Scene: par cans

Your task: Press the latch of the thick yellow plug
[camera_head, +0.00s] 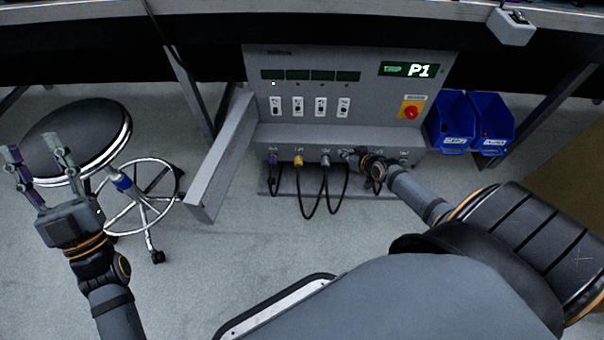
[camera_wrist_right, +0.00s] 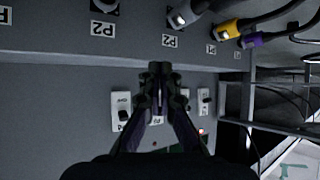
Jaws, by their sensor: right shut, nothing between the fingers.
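The yellow plug (camera_head: 298,161) sits in a socket on the front of the grey panel's lower ledge, second from the left. It also shows at the upper right of the right wrist view (camera_wrist_right: 228,29). Its latch is too small to make out. My right gripper (camera_head: 348,155) is at the ledge, right of the grey plug and apart from the yellow one. In the right wrist view its fingertips (camera_wrist_right: 160,70) are together, empty, in front of the panel face with the switches. My left gripper (camera_head: 36,148) is open and empty, over the stool at the far left.
A purple plug (camera_head: 272,160) is left of the yellow one and a grey plug (camera_head: 325,162) right of it; cables hang below. An open grey door (camera_head: 222,155) juts out at left. Blue bins (camera_head: 451,122) and a red button (camera_head: 411,112) are at right. A stool (camera_head: 75,140) stands left.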

